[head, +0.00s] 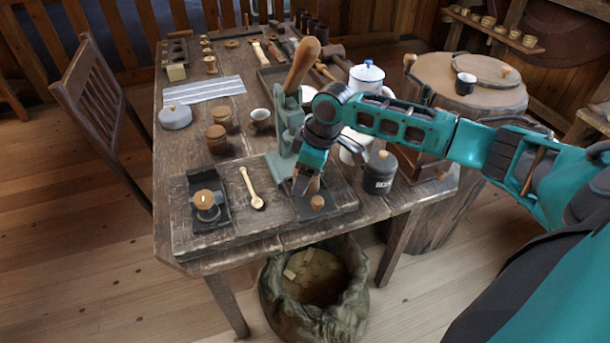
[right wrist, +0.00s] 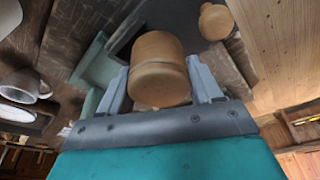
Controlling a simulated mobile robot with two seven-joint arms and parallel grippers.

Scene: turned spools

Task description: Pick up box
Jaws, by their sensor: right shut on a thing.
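A small round turned wooden box (right wrist: 158,68) with a seam around it sits between the fingers of my right gripper (right wrist: 160,92) in the right wrist view. The gripper is shut on it. In the head view my right gripper (head: 305,186) points down over the dark board at the front of the table, beside the green press. There the box is mostly hidden by the fingers. I cannot tell whether the box touches the board. My left gripper is not in view.
A green lever press (head: 284,135) stands close to my gripper. A small wooden knob-shaped piece (head: 317,203) is just in front. A dark canister (head: 380,173) stands to the right, a wooden spoon (head: 251,188) to the left. A sack (head: 318,287) stands on the floor below.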

